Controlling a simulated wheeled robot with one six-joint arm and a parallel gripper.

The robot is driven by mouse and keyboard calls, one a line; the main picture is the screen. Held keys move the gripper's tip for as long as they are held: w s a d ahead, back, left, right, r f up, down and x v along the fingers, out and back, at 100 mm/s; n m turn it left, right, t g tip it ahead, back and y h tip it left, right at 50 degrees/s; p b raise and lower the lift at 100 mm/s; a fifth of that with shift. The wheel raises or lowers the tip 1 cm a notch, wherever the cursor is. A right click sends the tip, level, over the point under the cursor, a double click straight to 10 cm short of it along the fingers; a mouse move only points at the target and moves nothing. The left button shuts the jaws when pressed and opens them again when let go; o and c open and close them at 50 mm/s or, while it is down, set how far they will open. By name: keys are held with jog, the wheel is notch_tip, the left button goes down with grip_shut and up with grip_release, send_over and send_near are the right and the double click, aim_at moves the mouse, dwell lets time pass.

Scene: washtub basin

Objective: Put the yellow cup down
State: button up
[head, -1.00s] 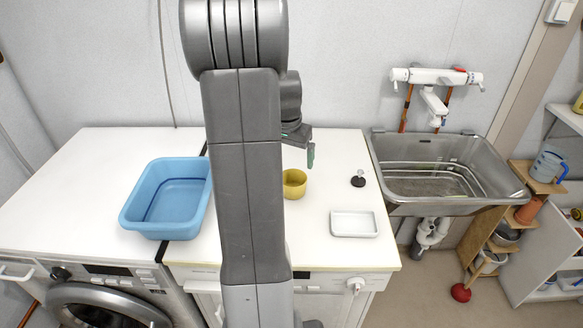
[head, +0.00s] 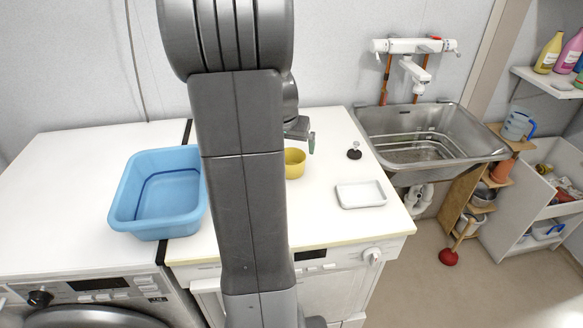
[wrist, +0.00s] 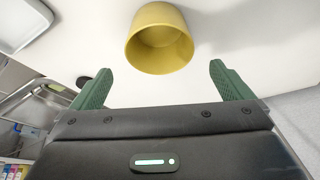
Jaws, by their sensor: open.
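The yellow cup (head: 294,163) stands upright on the white countertop (head: 330,220), partly hidden behind my arm in the head view. In the wrist view the yellow cup (wrist: 160,38) is beyond the fingertips, with its open mouth visible and nothing touching it. My gripper (wrist: 153,82) is open and empty, its two green fingers spread wide.
A blue basin (head: 160,225) stands left of my arm. A white dish (head: 361,194) and a black sink plug (head: 354,154) lie right of the cup. A metal sink (head: 430,148) adjoins the counter at right. Counter space in front of the cup is clear.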

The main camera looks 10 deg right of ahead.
jog(key=shift+s+x, duration=0.15)
jog(key=shift+x, duration=1.8)
jog(key=shift+s+x, duration=0.15)
jog(key=shift+x, duration=1.8)
jog(key=shift+a+f, duration=0.1)
jog(key=c, duration=1.1)
jog(key=shift+c, duration=0.3)
